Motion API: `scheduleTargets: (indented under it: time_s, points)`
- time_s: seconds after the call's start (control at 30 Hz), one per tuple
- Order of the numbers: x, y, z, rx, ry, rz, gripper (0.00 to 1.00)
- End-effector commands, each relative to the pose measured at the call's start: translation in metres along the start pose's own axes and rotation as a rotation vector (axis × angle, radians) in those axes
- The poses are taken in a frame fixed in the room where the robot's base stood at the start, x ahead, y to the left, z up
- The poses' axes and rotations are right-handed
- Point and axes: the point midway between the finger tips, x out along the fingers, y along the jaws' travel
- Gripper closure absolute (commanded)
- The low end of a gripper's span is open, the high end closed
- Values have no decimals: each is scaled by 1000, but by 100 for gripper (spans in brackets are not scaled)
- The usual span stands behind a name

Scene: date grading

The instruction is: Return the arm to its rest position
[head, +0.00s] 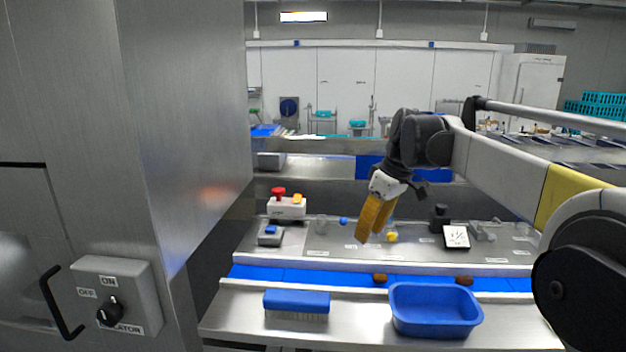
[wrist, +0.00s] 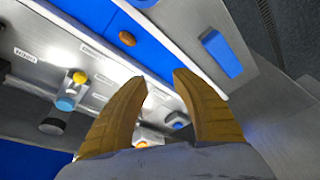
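My gripper (head: 370,237) hangs from the dark wrist of my arm, above the metal work surface (head: 340,246) near the middle of the head view. Its two yellow-orange fingers point down and slightly left. In the wrist view the fingertips (wrist: 161,80) stand apart with a gap between them and nothing held. My arm reaches in from the right, with a white link and a yellow band. In the head view the fingers look clear of the objects on the surface, though their exact height is hard to tell.
A blue tub (head: 435,331) and a blue brush (head: 297,303) stand at the front. Brown dates (head: 379,279) lie on the blue belt (head: 340,277). A button box (head: 286,207) and a white card (head: 456,237) stand behind. A tall metal cabinet (head: 190,120) fills the left.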

Motion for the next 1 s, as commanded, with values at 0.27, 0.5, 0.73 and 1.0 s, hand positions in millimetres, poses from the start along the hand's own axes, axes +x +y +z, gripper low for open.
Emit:
scheduleTargets:
  time_s: [0.27,0.5,0.73,1.0]
  points:
    - [26,-70,109,291,75,180,68]
    - [85,-128,213,527,186,312,68]
    - [148,-165,288,687,292,390,68]
    - [168,-174,310,741,333,412,68]
